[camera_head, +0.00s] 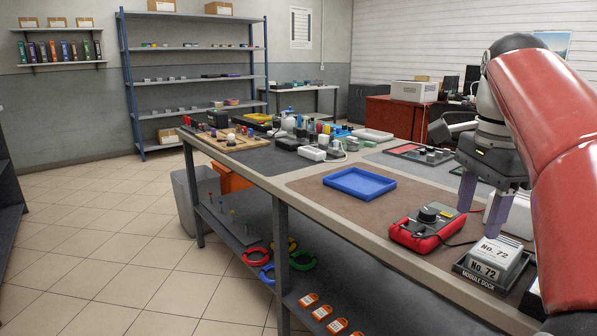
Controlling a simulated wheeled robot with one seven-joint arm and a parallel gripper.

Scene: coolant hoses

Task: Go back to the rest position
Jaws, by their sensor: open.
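My gripper (479,222) hangs at the right of the head view, fingers pointing down and spread apart, with nothing visible between them. It appears just above or behind a grey-and-white block labelled "No. 72" (492,257); I cannot tell whether they touch. The block sits at a black tray marked "MODULE DOCK" (478,280) at the workbench's near right. My red arm covers the right side of the picture and hides part of the bench there.
A red multimeter (428,232) lies left of the dock. A blue tray (359,183) lies on the brown mat, with bare mat around it. Bottles and small items crowd the bench's far end. Coloured rings (257,257) lie on the lower shelf. The tiled floor at left is clear.

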